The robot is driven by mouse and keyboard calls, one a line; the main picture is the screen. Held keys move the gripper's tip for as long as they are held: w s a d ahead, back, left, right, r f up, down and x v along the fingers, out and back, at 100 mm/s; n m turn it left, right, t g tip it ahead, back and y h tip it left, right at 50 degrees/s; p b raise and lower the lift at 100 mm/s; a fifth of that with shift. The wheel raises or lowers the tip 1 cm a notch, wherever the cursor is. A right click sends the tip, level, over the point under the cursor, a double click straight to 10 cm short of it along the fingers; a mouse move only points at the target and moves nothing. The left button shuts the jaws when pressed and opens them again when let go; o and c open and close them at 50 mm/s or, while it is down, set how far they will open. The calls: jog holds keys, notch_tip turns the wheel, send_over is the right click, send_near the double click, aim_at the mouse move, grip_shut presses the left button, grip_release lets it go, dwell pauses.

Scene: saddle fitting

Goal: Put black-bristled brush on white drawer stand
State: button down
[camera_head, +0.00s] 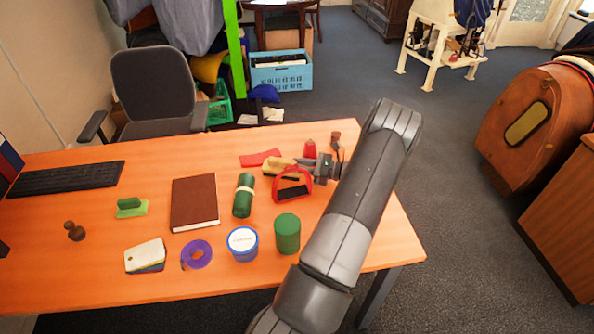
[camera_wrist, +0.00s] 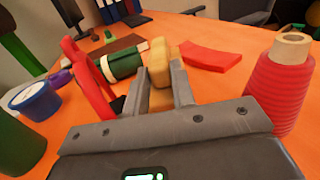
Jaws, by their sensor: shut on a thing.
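My gripper (camera_head: 297,167) is at the far right part of the orange desk, low over its top. It is shut on a tan, wooden-looking block (camera_wrist: 160,63), which shows between the fingers in the wrist view and left of my gripper in the head view (camera_head: 275,168). It looks like a brush back; no bristles can be made out on it. A red, hoop-shaped thing with a dark part (camera_head: 304,194) stands just in front of my gripper. A white stand (camera_head: 433,52) with a lower shelf is on the floor at the back right; drawers cannot be made out.
The desk (camera_head: 108,208) also holds a green roll (camera_head: 243,196), green can (camera_head: 287,234), blue tub (camera_head: 243,244), brown book (camera_head: 194,203), red cloth (camera_wrist: 207,54) and red ribbed cone (camera_wrist: 278,84). A brown cabinet-like body (camera_head: 535,125) is at right. Grey floor (camera_head: 410,130) is open between.

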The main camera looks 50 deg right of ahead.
notch_tip(320, 180, up, 8)
jog(key=shift+f, duration=0.25)
jog(key=shift+w+a+r, duration=0.15)
jog(key=shift+w+r, duration=0.05)
jog(key=shift+w, duration=0.05)
jog(key=w+a+r, duration=0.4)
jog(key=w+a, duration=0.6)
jog(key=a, duration=0.2)
jog(key=w+a+r, duration=0.5)
jog(key=w+a, duration=0.6)
jog(key=a, duration=0.1)
jog(key=w+a, duration=0.1)
jog(key=a, duration=2.6)
jog(key=shift+m+t+h, duration=0.3)
jog(key=shift+m+h, duration=0.3)
jog(key=shift+h, duration=0.2)
jog(key=f, duration=0.1)
jog(key=w+d+f, duration=0.1)
jog(key=f, duration=0.3)
jog(key=shift+w+d, duration=0.2)
jog(key=shift+d, duration=0.15)
jog(key=shift+r, duration=0.1)
